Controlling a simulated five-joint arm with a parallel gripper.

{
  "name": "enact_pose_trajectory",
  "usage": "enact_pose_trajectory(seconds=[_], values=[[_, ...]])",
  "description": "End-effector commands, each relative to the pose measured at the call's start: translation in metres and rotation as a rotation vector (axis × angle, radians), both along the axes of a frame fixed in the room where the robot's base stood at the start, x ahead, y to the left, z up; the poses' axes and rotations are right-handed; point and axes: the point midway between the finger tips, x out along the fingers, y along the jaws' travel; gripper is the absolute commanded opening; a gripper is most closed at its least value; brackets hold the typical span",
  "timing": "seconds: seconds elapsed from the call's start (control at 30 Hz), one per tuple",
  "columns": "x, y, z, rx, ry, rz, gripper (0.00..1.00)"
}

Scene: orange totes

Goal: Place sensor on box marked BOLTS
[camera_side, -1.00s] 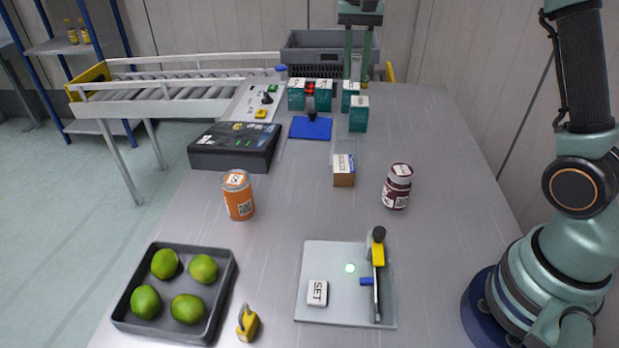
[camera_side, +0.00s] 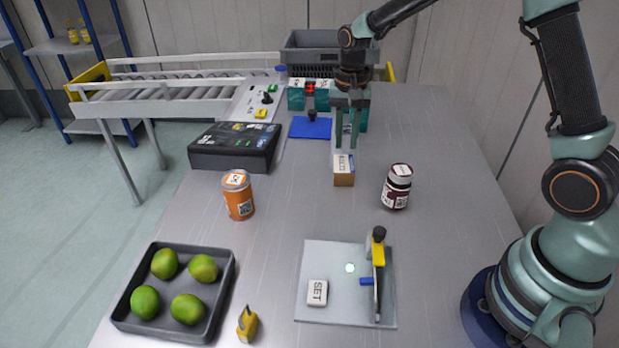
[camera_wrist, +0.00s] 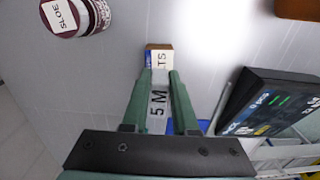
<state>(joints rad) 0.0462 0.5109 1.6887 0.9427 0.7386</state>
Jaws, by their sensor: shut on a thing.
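The BOLTS box (camera_side: 344,178) is a small brown carton with a white label and a blue patch on top, standing mid-table. In the wrist view its top (camera_wrist: 159,48) shows just beyond my fingertips, with the label partly hidden. My gripper (camera_side: 346,146) points down at the box's far side, with its fingertips slightly above and behind it in the picture. It is shut on a pale, narrow thing marked "5 M" (camera_wrist: 158,104), seen between the fingers in the wrist view. I take this to be the sensor; the side view barely shows it.
Teal cartons (camera_side: 296,98) and a blue pad (camera_side: 308,128) stand behind. A dark jar (camera_side: 397,187) is right of the box, an orange can (camera_side: 239,196) left. A black display unit (camera_side: 234,147) is farther left. The lever plate (camera_side: 322,256) lies in front.

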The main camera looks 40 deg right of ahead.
Motion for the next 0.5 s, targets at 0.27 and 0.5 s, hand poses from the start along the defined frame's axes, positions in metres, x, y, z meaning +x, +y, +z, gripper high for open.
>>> enact_pose_trajectory(seconds=[0.27, 0.5], values=[[0.000, 0.000, -0.029, 0.000, 0.003, 0.000, 0.00], [0.000, 0.000, -0.049, 0.000, -0.001, 0.000, 0.00]])
